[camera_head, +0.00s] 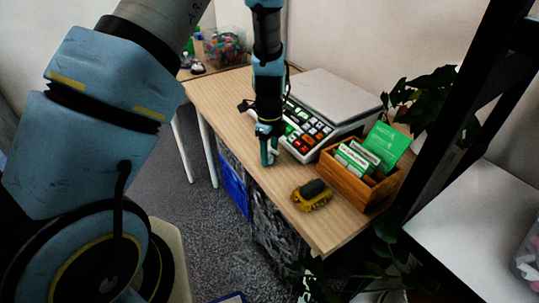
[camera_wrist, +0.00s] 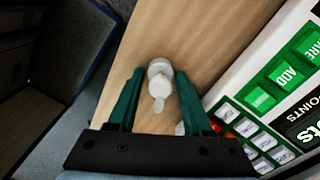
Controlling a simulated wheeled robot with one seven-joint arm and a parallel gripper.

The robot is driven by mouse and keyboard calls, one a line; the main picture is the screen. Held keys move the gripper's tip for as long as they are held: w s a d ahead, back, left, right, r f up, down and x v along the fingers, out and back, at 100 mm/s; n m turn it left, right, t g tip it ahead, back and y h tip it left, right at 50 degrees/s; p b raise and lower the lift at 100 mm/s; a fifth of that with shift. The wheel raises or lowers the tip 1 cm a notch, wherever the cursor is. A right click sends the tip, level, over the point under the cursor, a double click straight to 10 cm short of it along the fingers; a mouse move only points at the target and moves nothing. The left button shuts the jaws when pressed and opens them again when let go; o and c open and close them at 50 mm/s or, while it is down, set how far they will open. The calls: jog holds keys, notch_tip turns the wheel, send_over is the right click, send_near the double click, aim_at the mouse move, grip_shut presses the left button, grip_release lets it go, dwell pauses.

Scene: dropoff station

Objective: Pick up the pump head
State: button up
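The white pump head (camera_wrist: 160,82) lies on the wooden table in the wrist view, with its narrow spout end toward my gripper's palm. My gripper (camera_wrist: 160,74) is open, with one green finger on each side of the pump head. Small gaps show between the fingers and the pump head. In the head view my gripper (camera_head: 268,158) points down over the table's near left edge, beside the scale. The pump head cannot be made out there; the gripper seems to hide it.
A scale with coloured keys (camera_head: 306,132) stands right of my gripper. A wooden box of green cards (camera_head: 349,179) and a yellow-and-black brush (camera_head: 312,195) are nearer the table's front corner. The wooden table (camera_head: 218,92) has bare room at the far left. A plant stands behind the box.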

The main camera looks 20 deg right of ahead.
grip_shut()
dwell(0.3)
